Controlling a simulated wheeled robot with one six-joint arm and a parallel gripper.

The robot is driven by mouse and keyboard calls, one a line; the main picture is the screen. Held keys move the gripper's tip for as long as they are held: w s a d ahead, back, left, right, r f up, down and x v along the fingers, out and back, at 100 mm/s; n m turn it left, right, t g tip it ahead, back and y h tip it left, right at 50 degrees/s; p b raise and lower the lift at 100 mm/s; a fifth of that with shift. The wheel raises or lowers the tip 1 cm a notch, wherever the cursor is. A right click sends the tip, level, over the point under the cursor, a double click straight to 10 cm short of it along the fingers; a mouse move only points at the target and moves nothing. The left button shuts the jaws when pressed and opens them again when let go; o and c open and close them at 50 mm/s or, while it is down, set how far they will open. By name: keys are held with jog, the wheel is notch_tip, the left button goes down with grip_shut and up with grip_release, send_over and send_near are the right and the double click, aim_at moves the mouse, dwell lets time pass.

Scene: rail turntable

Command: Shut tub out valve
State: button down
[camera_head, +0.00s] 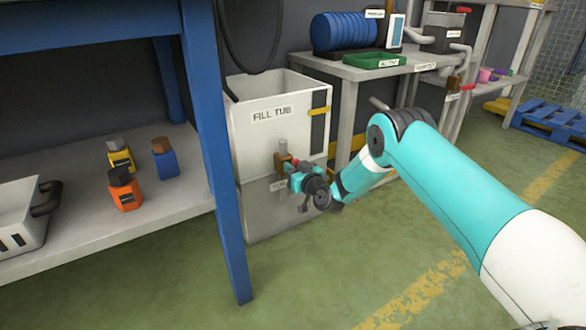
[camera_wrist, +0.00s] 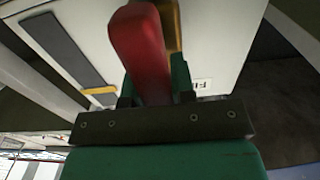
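In the wrist view, the red valve handle (camera_wrist: 140,50) lies between my gripper's green fingers (camera_wrist: 155,90). The fingers sit close on both sides of the handle, with no clear gap. A brass part (camera_wrist: 170,22) shows behind the handle. The handle's exact angle to the pipe is hard to tell.
A blue bench leg (camera_head: 215,150) stands close left of the tub. The green floor in front is clear.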

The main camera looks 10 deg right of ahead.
jog(key=shift+m, duration=0.4)
jog(key=m+p, duration=0.1)
jog(key=m, duration=0.1)
jog(key=shift+d+m, duration=0.2)
jog(key=shift+m, duration=0.2)
jog(key=shift+w+d+f+m+p, duration=0.15)
jog(key=shift+f+m+p, duration=0.15)
jog(key=shift+m, duration=2.1)
jog(key=shift+s+d+f+m+p, duration=0.15)
jog(key=shift+f+m+p, duration=0.15)
jog(key=shift+m, duration=2.1)
jog(key=shift+w+d+f+m+p, duration=0.2)
jog(key=shift+f+m, duration=0.1)
jog(key=shift+m, duration=2.1)
jog(key=c, duration=1)
grip_release()
jog(key=shift+o, duration=0.2)
jog(key=shift+s+r, duration=0.1)
